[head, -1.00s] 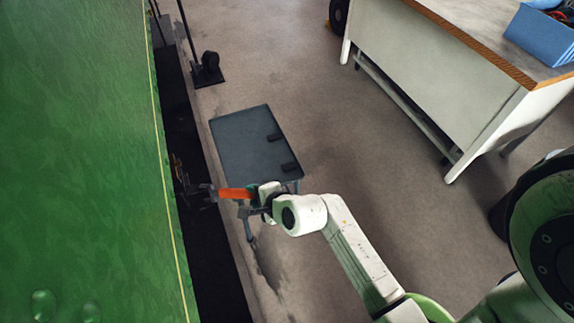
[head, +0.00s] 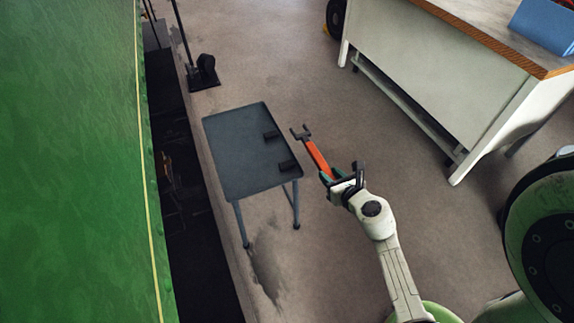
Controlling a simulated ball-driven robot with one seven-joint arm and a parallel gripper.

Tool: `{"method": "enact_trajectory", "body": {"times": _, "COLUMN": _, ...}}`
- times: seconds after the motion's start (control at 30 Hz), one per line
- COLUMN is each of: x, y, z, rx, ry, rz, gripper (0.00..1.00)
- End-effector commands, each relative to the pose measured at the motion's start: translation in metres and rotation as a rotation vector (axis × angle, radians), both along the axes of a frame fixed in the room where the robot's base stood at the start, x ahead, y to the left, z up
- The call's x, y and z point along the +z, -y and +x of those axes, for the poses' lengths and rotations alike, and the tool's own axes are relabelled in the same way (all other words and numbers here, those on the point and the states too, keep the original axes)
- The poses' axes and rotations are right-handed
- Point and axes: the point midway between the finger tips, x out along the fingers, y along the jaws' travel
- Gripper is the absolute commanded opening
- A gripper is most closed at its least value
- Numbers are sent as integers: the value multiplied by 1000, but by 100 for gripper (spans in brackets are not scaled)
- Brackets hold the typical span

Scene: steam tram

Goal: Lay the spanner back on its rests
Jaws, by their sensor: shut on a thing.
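The spanner (head: 316,155) has an orange shaft, a dark head at its far end and a green part near my gripper. My gripper (head: 335,179) is shut on its near end and holds it in the air, to the right of a small dark grey table (head: 225,145). The spanner's head points up and left in the picture. Two dark block-shaped rests, one farther (head: 270,134) and one nearer (head: 288,165), stand bare along the table's right side. The spanner appears apart from both rests; its exact height cannot be told.
A green tram side (head: 70,160) and a dark pit (head: 190,200) lie to the left. A dark stand (head: 204,78) is beyond the table. A white workbench (head: 450,70) with a blue box (head: 545,25) is at the upper right. Open floor lies between table and bench.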

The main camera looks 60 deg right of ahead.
Motion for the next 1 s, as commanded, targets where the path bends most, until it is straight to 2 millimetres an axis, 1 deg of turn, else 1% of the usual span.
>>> {"method": "enact_trajectory", "body": {"times": 0.07, "x": -3, "y": 4, "z": 6, "rx": -8, "ry": 9, "rz": 0, "gripper": 0}}
{"method": "enact_trajectory", "body": {"times": 0.17, "x": -10, "y": 9, "z": 22, "rx": -9, "ry": 11, "rz": -1, "gripper": 0}}
{"method": "enact_trajectory", "body": {"times": 0.47, "x": -40, "y": 26, "z": 86, "rx": -7, "ry": 8, "rz": -2, "gripper": 0}}
{"method": "enact_trajectory", "body": {"times": 0.5, "x": -50, "y": 27, "z": 92, "rx": -6, "ry": 6, "rz": -1, "gripper": 0}}
{"method": "enact_trajectory", "body": {"times": 0.6, "x": -69, "y": 30, "z": 106, "rx": -6, "ry": 6, "rz": -1, "gripper": 0}}
{"method": "enact_trajectory", "body": {"times": 0.73, "x": -84, "y": 34, "z": 119, "rx": -7, "ry": 7, "rz": -2, "gripper": 0}}
{"method": "enact_trajectory", "body": {"times": 1.0, "x": -94, "y": 36, "z": 129, "rx": -7, "ry": 6, "rz": -2, "gripper": 0}}
